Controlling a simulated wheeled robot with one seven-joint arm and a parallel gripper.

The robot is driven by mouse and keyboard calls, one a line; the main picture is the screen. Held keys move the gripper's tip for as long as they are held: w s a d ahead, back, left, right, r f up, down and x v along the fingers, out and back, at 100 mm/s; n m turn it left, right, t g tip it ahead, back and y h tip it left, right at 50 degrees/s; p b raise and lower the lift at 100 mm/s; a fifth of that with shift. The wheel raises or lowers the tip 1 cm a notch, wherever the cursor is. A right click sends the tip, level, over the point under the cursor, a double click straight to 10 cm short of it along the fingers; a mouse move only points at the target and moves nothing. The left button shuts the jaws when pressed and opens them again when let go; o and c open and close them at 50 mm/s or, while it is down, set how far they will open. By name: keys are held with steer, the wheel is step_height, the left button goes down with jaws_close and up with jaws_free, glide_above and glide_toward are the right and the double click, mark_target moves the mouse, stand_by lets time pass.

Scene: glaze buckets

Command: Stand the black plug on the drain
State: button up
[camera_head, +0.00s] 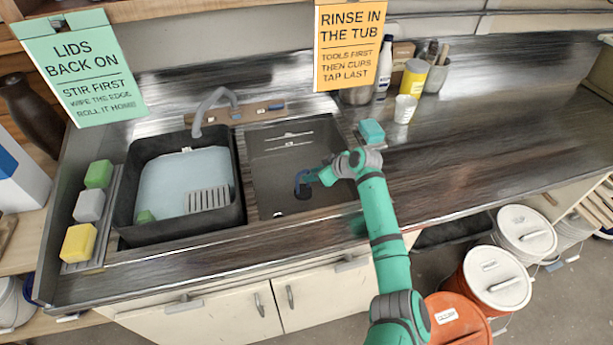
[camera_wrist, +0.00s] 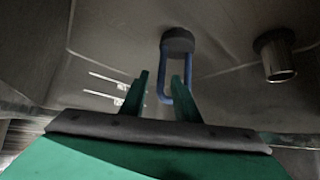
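The black plug (camera_wrist: 177,40) has a blue loop handle (camera_wrist: 172,85). In the head view the dark plug (camera_head: 304,192) is low in the right basin, under its blue loop. My gripper (camera_wrist: 162,78) is open, with its green fingers apart and the loop between them. The loop lies close to the right finger, with a gap to the left one; I cannot tell whether it touches. My gripper also shows over the basin in the head view (camera_head: 311,175). A short metal cylinder, apparently the drain (camera_wrist: 275,55), is right of the plug in the wrist view.
The right basin (camera_head: 262,150) has walls around my gripper. The left tub (camera_head: 128,190) holds pale water and a grey rack (camera_head: 206,199). A tap (camera_head: 214,103) stands behind. A teal sponge (camera_head: 371,131) sits by the basin's right edge; the counter farther right is mostly clear.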

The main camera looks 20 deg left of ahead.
steer(key=v, duration=0.6)
steer(key=shift+a, duration=0.1)
stand_by(0.3)
